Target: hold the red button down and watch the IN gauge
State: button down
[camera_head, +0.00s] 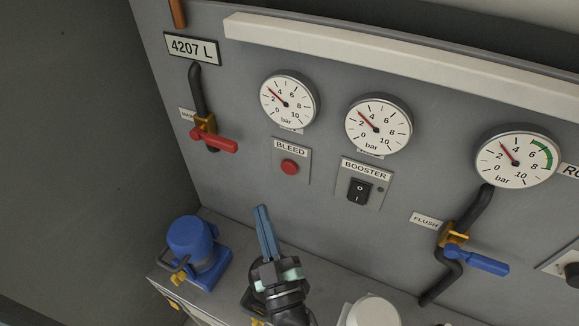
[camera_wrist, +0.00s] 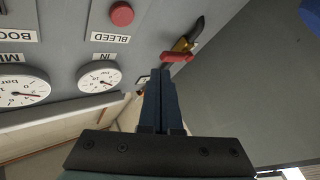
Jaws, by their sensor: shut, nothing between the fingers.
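The red button (camera_head: 290,167) sits on the BLEED plate on the grey panel. It also shows in the wrist view (camera_wrist: 122,14). The IN gauge (camera_head: 288,99) is the leftmost round dial, above the button; its IN label is readable by the dial in the wrist view (camera_wrist: 100,76). In the head view its needle points between 2 and 4 bar. My gripper (camera_head: 262,210) is shut and empty, its blue fingers together. In the head view its tips appear below and left of the button, apart from it. The fingers also show in the wrist view (camera_wrist: 157,78).
A red-handled valve (camera_head: 214,140) is left of the button. The BOOSTER switch (camera_head: 359,191) is right of it. Two more gauges (camera_head: 378,125) (camera_head: 518,159) and a blue-handled FLUSH valve (camera_head: 476,260) lie further right. A blue pump-like unit (camera_head: 193,243) stands on the ledge at lower left.

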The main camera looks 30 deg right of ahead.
aim_at(283, 166)
jog(key=w+d+b, duration=0.1)
jog(key=w+d, duration=0.4)
jog(key=d, duration=0.2)
jog(key=shift+w, duration=0.25)
dwell(2.0)
jog(key=shift+w+d+b, duration=0.25)
jog(key=shift+d+b, duration=0.05)
jog(key=shift+b, duration=0.05)
jog(key=shift+w+d, duration=0.3)
jog(key=shift+d, duration=0.2)
dwell(2.6)
jog(key=shift+a, duration=0.1)
dwell(0.8)
jog(key=shift+s+a, duration=0.6)
jog(key=shift+a, duration=0.1)
